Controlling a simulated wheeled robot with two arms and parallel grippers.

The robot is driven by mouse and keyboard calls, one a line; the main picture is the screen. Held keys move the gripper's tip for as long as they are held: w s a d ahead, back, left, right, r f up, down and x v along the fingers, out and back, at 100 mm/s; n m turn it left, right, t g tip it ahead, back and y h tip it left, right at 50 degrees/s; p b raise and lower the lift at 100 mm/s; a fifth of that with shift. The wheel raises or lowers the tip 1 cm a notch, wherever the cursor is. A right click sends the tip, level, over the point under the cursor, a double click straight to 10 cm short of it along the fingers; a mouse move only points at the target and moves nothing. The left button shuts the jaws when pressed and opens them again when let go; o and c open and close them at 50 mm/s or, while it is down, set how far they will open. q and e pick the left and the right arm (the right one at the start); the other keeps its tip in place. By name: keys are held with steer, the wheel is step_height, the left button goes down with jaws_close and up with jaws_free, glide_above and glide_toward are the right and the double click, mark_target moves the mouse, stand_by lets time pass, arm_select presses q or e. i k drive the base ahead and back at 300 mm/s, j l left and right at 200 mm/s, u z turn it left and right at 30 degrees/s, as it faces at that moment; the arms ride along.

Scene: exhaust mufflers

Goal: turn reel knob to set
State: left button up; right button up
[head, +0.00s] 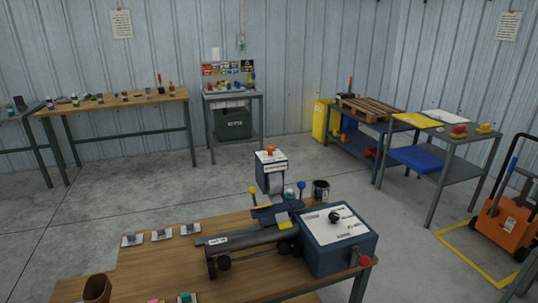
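A machine stands on the wooden table (150,262) in front of me. A small dark box (266,168) rises at its back, with a white label on top and an orange knob (270,149). A larger blue box (345,250) stands at the right, with a white printed panel (325,228) on its sloped top and a black knob (334,216) on that panel. The print is too small to read, so I cannot tell which knob is the reel knob or how either is set. Neither of my grippers is in view.
A grey tube (240,240) lies across the machine. Yellow (252,190) and blue (301,185) ball-topped levers stand beside the small box. A dark cup (320,190) is behind the blue box, a brown cup (97,288) at the front left. A red button (365,261) sits at the right.

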mark_target(270, 148)
steer(key=i+u, duration=0.15)
steer(key=u, duration=0.2)
steer(key=i+l+u, duration=0.15)
steer(key=u, duration=0.25)
steer(key=i+l+u, duration=0.15)
steer(key=u, duration=0.2)
